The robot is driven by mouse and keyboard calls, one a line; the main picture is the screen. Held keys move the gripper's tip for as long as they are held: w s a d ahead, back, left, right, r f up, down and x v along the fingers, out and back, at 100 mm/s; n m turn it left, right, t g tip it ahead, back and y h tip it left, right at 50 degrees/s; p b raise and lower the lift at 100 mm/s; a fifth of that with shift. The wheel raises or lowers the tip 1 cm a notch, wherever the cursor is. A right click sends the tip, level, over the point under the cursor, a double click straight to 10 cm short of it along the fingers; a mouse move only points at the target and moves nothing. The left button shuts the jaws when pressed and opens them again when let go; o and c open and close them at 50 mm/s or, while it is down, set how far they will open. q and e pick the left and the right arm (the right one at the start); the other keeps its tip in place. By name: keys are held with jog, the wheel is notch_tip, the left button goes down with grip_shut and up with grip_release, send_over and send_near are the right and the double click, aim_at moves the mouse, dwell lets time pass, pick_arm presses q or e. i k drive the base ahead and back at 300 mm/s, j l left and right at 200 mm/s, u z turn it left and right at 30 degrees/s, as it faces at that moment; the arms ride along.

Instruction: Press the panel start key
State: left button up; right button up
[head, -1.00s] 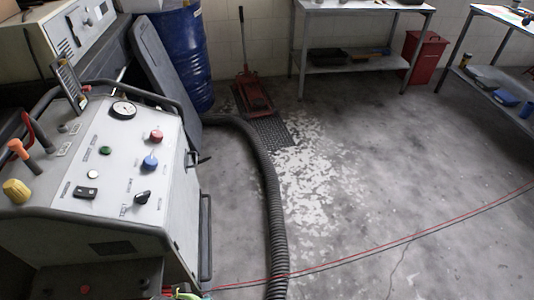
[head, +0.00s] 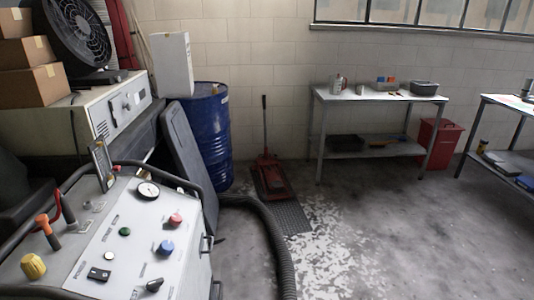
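The control panel (head: 100,232) is the pale sloping top of a cabinet at the lower left of the head view. On it are a green button (head: 124,231), a white button (head: 109,256), a red knob (head: 176,219), a blue knob (head: 166,247), a black rocker switch (head: 99,274), a black rotary knob (head: 154,285), a yellow knob (head: 33,266) and a round gauge (head: 148,190). The labels are too small to read, so I cannot tell which is the start key. Neither of my grippers shows.
A thick black hose (head: 277,245) curves over the floor right of the cabinet. Behind stand a blue drum (head: 207,135), a red floor jack (head: 268,178), a workbench (head: 365,97) and a red bin (head: 440,143). The floor at the right is open.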

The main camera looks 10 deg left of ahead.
aim_at(125, 231)
jog(key=j, duration=0.95)
jog(key=k+j, duration=0.15)
jog(key=j, duration=0.2)
jog(key=k+j, duration=0.2)
jog(key=j, duration=0.2)
jog(key=k+j, duration=0.15)
jog(key=j, duration=0.2)
jog(key=k+j, duration=0.15)
jog(key=j, duration=0.2)
jog(key=k+j, duration=0.2)
jog(key=j, duration=0.15)
